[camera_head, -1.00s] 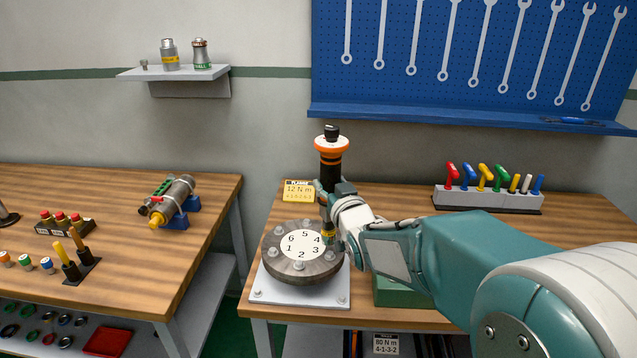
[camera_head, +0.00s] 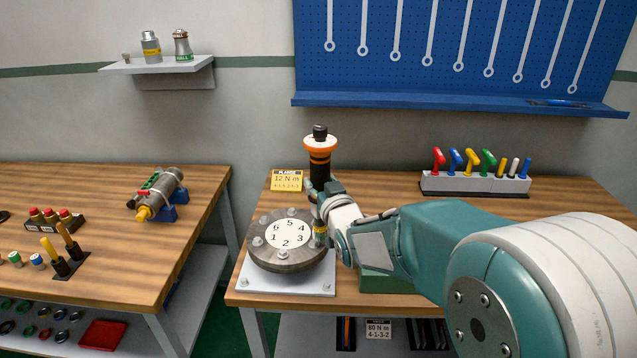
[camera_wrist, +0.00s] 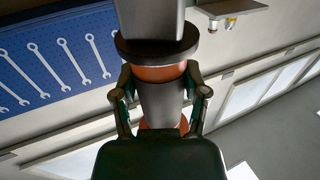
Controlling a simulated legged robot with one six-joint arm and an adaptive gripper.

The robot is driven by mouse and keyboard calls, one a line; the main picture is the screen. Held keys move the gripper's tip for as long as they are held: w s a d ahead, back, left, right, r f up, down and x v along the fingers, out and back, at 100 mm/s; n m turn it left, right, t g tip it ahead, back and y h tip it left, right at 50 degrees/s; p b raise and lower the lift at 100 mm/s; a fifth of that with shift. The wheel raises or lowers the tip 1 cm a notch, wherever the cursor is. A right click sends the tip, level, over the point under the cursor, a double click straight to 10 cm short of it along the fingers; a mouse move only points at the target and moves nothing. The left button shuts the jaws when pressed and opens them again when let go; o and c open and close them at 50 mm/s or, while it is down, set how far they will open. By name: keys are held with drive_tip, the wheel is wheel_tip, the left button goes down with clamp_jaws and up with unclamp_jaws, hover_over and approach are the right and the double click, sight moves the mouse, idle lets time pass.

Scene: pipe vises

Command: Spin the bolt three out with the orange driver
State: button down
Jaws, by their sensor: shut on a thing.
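The orange and black driver (camera_head: 320,160) stands upright above the right side of the round flange. My gripper (camera_head: 324,196) is shut around its body. In the wrist view the driver (camera_wrist: 160,95) sits between the two fingers of my gripper (camera_wrist: 160,100). The driver's lower end, with a yellowish band, is down at the flange's right edge beside the number 3. The flange (camera_head: 264,258) is a dark disc with a white face numbered 1 to 6 and bolts around its rim. Bolt three is hidden under the driver's tip, so I cannot tell whether it has turned.
A yellow "12 N m" card (camera_head: 287,181) stands behind the flange. A rack of coloured hex keys (camera_head: 474,184) is at the back right. A green block (camera_head: 388,281) lies partly behind my arm. The left bench (camera_head: 110,235) is separated by a gap.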

drive_tip(key=shift+a, duration=1.05)
drive_tip(key=shift+d+r, duration=0.1)
drive_tip(key=shift+d, duration=0.7)
drive_tip(key=shift+a, duration=0.2)
